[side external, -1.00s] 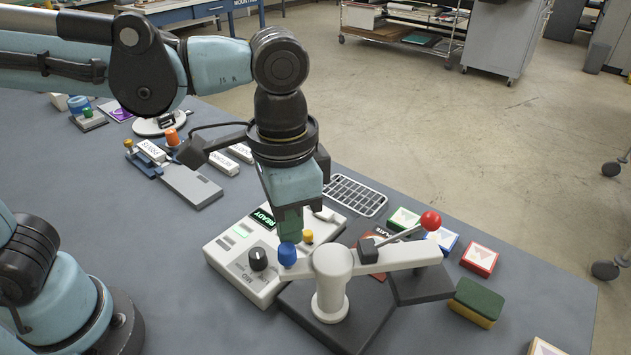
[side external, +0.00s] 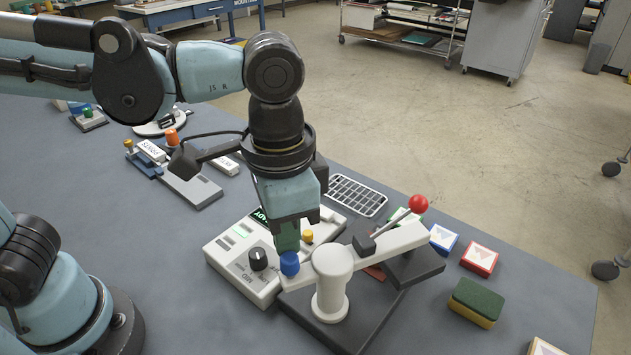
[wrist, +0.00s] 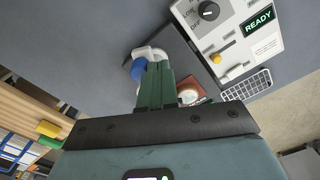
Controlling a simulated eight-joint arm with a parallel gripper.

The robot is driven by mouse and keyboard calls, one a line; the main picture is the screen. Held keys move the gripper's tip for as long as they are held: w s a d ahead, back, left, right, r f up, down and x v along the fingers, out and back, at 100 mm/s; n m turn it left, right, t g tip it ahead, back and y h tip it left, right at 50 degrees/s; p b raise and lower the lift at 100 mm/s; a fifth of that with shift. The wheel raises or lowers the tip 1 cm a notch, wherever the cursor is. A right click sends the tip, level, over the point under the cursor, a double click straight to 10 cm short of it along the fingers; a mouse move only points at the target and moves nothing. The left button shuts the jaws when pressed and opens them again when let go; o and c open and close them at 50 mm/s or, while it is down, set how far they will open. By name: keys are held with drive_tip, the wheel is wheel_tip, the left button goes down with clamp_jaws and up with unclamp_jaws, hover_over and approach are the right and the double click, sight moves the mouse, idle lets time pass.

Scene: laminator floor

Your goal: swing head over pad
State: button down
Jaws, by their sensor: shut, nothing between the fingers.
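The swing head is a white arm (side external: 385,247) on a white post (side external: 332,290), with a black block under its right end (side external: 415,266) and a red ball lever (side external: 418,204) on top. A blue knob (side external: 289,264) is at the arm's left end; it also shows in the wrist view (wrist: 139,68). My gripper (side external: 288,249) is shut and empty, its green fingertips pointing down right at the blue knob, seemingly touching it. In the wrist view the shut fingers (wrist: 158,66) are beside the knob. A reddish patch (side external: 375,272) shows beneath the arm; I cannot tell if it is the pad.
A white control box (side external: 240,262) with a black dial, yellow button and READY display stands close left of the arm. A wire rack (side external: 356,195) lies behind. A green-and-yellow sponge (side external: 476,302) and a red-edged card block (side external: 480,259) are to the right.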

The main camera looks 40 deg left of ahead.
drive_tip(key=shift+s+d, duration=0.1)
idle(0.3)
drive_tip(key=shift+s+d, duration=0.35)
drive_tip(key=shift+d, duration=0.05)
idle(0.4)
drive_tip(key=shift+s+d, duration=0.3)
drive_tip(key=shift+d, duration=0.15)
drive_tip(key=shift+r, duration=4)
